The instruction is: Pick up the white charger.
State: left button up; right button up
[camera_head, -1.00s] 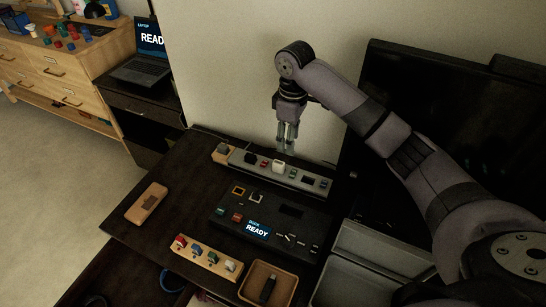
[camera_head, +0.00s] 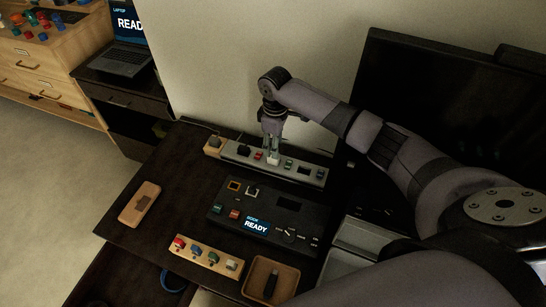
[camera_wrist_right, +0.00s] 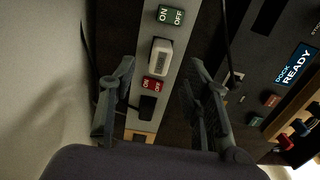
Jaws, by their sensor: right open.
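The white charger (camera_wrist_right: 160,58) is a small pale block plugged into the grey power strip (camera_wrist_right: 179,40) between a green ON/OFF switch and a red one. In the head view the charger (camera_head: 273,158) is partly hidden by my right gripper (camera_head: 272,154), which points down over it. In the right wrist view the right gripper (camera_wrist_right: 161,66) is open, with one fingertip on each side of the strip and the charger between them. I cannot tell whether the fingers touch it. My left gripper is not in view.
A black plug (camera_wrist_right: 148,106) sits close beside the red switch on the strip. The dock panel (camera_head: 256,224) reading READY lies in front of the strip. A wooden rack (camera_head: 207,256) and a wooden tray (camera_head: 271,279) are nearer. The wall is close behind.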

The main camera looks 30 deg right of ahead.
aim_at(273, 160)
jog(key=shift+s+a+f, duration=0.1)
jog(key=shift+f, duration=0.3)
jog(key=f, duration=0.3)
jog(key=f+p, duration=0.1)
jog(key=shift+w+a+f, duration=0.25)
jog(key=shift+w+f, duration=0.1)
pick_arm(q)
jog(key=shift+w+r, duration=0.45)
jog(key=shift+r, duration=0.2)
pick_arm(e)
jog(key=shift+c, duration=0.3)
grip_shut()
